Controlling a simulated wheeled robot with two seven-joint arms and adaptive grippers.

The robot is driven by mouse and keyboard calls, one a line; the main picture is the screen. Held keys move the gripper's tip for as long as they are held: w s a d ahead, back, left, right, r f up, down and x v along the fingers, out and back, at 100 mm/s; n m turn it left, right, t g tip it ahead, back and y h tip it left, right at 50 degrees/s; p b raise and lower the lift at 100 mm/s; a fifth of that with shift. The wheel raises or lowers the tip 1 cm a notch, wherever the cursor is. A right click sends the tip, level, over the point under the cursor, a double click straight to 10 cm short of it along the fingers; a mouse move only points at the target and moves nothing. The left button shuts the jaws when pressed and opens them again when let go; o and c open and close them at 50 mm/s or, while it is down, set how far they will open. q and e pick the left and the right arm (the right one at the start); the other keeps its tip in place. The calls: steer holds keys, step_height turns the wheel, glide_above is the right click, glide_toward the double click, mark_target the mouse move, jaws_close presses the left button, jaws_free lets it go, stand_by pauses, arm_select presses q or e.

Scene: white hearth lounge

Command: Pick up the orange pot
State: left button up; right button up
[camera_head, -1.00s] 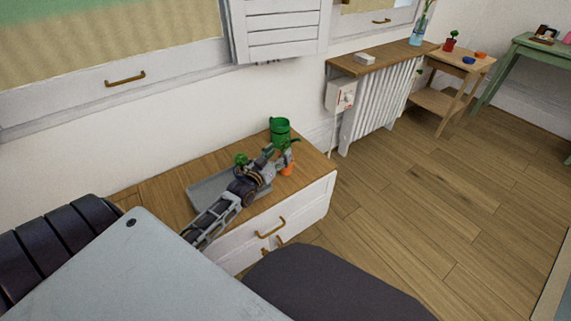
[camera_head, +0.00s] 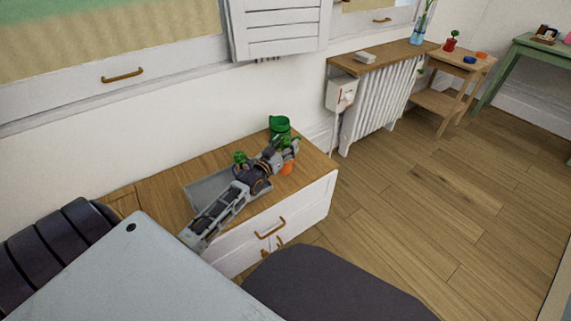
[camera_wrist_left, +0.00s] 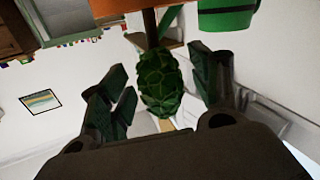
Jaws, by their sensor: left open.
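The orange pot (camera_head: 287,169) stands on the low wooden-topped cabinet, near its right end, and my left gripper partly hides it in the head view. In the left wrist view the orange pot (camera_wrist_left: 118,5) shows only as a strip at the top edge. Its scaly green plant (camera_wrist_left: 160,82) is in the middle of that view, between the spread fingers. My left gripper (camera_head: 286,152) is open and empty at the pot, with the fingers (camera_wrist_left: 162,84) on either side of the plant. I cannot tell whether they touch it. My right gripper is not in view.
A green pot (camera_head: 279,126) stands just behind, close to the gripper. A grey tray (camera_head: 203,190) and another small green plant (camera_head: 240,158) are left of it, partly under my arm. The white cabinet (camera_head: 315,205) has drawers in front. Open floor lies to the right.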

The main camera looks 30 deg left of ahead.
arm_select(q)
steer(key=shift+w, duration=0.1)
stand_by(0.4)
jaws_close()
stand_by(0.3)
